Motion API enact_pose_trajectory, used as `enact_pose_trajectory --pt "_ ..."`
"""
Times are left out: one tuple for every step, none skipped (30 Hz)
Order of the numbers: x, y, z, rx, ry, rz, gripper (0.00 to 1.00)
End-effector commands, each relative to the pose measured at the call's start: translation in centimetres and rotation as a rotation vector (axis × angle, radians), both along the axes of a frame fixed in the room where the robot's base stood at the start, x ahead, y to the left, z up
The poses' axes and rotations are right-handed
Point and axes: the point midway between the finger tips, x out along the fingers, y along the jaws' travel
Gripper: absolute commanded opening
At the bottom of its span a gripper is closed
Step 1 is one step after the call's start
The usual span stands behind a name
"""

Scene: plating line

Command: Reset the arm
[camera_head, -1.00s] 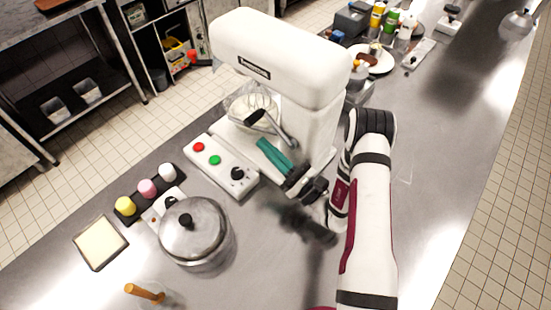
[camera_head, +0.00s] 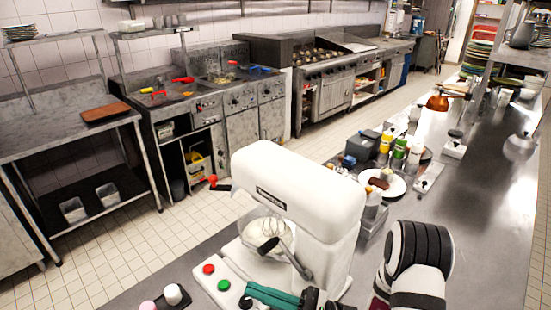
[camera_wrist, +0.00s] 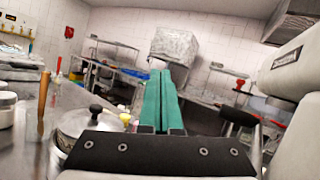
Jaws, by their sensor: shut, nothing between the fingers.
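My gripper (camera_head: 272,295) shows at the bottom of the head view, its green fingers in front of the white stand mixer (camera_head: 310,205) and beside its button panel. In the wrist view the green fingers of my gripper (camera_wrist: 159,100) lie together, shut and empty, pointing away over the counter. My white and black arm comes in at the lower right of the head view. The mixer's bowl (camera_head: 262,240) with a whisk stands under its head.
The button panel (camera_head: 213,273) has a red and a green button. A lidded steel pot (camera_wrist: 92,122) stands left of the fingers in the wrist view. A plate with food (camera_head: 393,184) and bottles (camera_head: 399,150) stand behind the mixer.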

Motion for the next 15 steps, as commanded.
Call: enact_pose_trajectory --pt "-3.3 1.6 2.8 -0.084 -0.078 0.169 0.00" --pt "-5.6 2.3 3.8 -0.149 -0.117 0.274 0.00" --pt "-8.8 2.9 4.7 -0.251 -0.167 0.408 0.00" --pt "-11.1 3.1 5.0 -0.340 -0.202 0.498 0.00" --pt "-13.4 3.0 5.0 -0.437 -0.240 0.582 0.00" --pt "-16.0 2.4 4.7 -0.582 -0.291 0.678 0.00" --pt "-17.7 1.7 4.2 -0.700 -0.330 0.735 0.00" --pt "-19.1 0.9 3.6 -0.821 -0.369 0.780 0.00" --pt "-20.4 -0.5 2.7 -0.984 -0.419 0.816 0.00" --pt "-21.0 -1.6 2.1 -1.103 -0.458 0.825 0.00" --pt "-21.3 -2.8 1.6 -1.217 -0.494 0.823 0.00" --pt "-21.4 -4.2 1.0 -1.352 -0.539 0.805 0.00" --pt "-21.2 -5.1 0.8 -1.442 -0.570 0.783 0.00" --pt "-21.0 -6.0 0.6 -1.519 -0.598 0.759 0.00" --pt "-20.7 -6.9 0.5 -1.604 -0.630 0.722 0.00"
